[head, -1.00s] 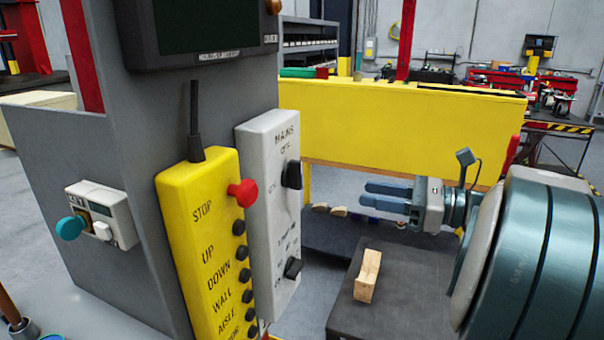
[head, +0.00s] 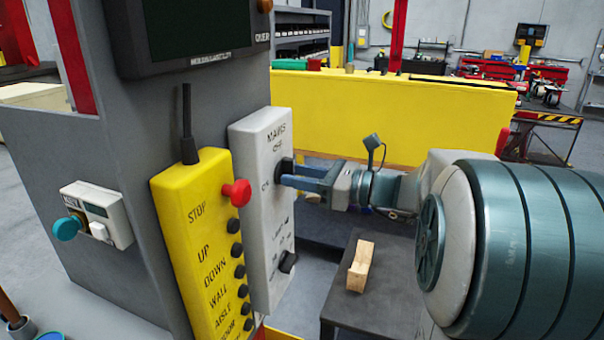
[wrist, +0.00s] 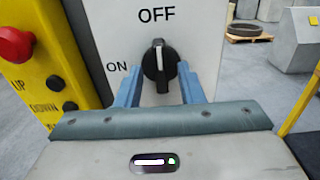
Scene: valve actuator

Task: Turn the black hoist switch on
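A pale grey switch box (head: 258,205) has two black rotary switches. The upper switch sits under the MAINS label and shows in the wrist view as a black knob (wrist: 160,66). Its white line points up at OFF, with ON to its left. My gripper (head: 286,174) is at this upper switch. In the wrist view its blue fingers (wrist: 159,86) are apart, one on each side of the knob, with a gap showing on both sides. The lower black switch (head: 288,262) is on the same face, and its small label is too blurred to read.
A yellow pendant (head: 195,245) with a red stop button (head: 237,192) and several black buttons stands left of the box. A wooden block (head: 360,268) lies on a dark stand below my arm. A yellow beam (head: 390,110) runs behind.

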